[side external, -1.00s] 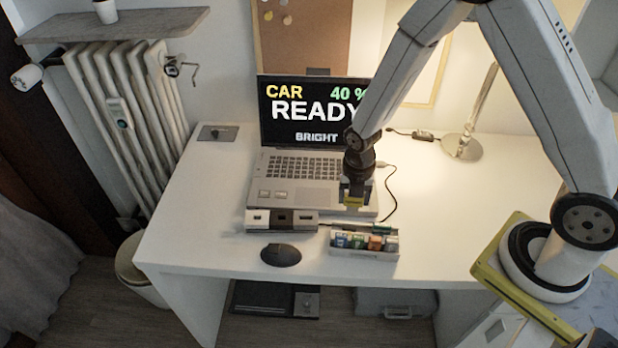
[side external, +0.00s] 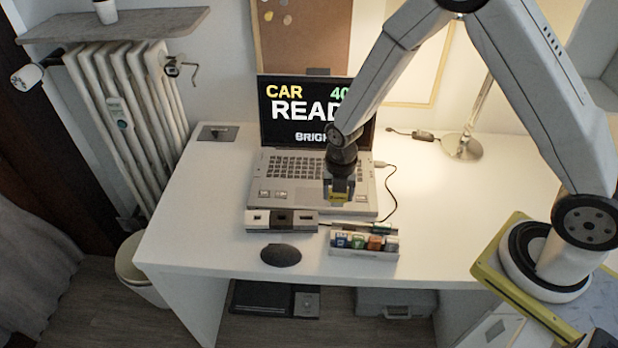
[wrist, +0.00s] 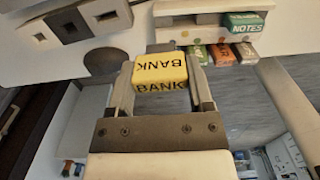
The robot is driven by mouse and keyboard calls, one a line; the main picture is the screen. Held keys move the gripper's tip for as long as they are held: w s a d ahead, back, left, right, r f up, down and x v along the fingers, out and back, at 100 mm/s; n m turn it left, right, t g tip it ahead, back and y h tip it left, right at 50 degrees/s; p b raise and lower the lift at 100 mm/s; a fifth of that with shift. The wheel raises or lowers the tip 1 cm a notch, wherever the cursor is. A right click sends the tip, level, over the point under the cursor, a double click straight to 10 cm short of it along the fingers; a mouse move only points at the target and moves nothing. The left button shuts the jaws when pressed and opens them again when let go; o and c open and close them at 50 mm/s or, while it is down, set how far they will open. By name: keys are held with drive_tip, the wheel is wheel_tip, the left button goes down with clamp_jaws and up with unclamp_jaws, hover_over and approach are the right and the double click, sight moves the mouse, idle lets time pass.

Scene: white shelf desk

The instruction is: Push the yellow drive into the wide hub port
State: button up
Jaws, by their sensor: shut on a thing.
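The yellow drive (side external: 338,197), lettered BANK, is held between the two fingers of my gripper (side external: 340,192). The drive shows clearly in the wrist view (wrist: 160,70), with a finger on each side. My gripper is above the front right part of the laptop, right of the hub. The hub (side external: 282,229) is a grey block with a dark middle section, lying in front of the laptop. Its port openings show as small dark slots; I cannot tell surely which is widest. The hub also shows at the upper left of the wrist view (wrist: 116,22). The drive is apart from it.
A white tray (side external: 362,252) with several coloured drives stands right of the hub. A green drive (wrist: 244,22) lettered NOTES lies at the tray. A dark oval mouse (side external: 281,255) is before the hub. The open laptop (side external: 270,192) stands behind.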

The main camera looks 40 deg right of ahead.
drive_tip(key=w+a+n, duration=0.1)
drive_tip(key=w+a, duration=0.3)
drive_tip(key=w, duration=0.2)
drive_tip(key=shift+w+a+r, duration=0.15)
drive_tip(key=shift+w+a, duration=0.05)
drive_tip(key=shift+f, duration=0.2)
drive_tip(key=shift+f, duration=2.65)
drive_tip(key=shift+f, duration=1.65)
idle(0.4)
drive_tip(key=o, duration=1.2)
drive_tip(key=shift+r, duration=3.85)
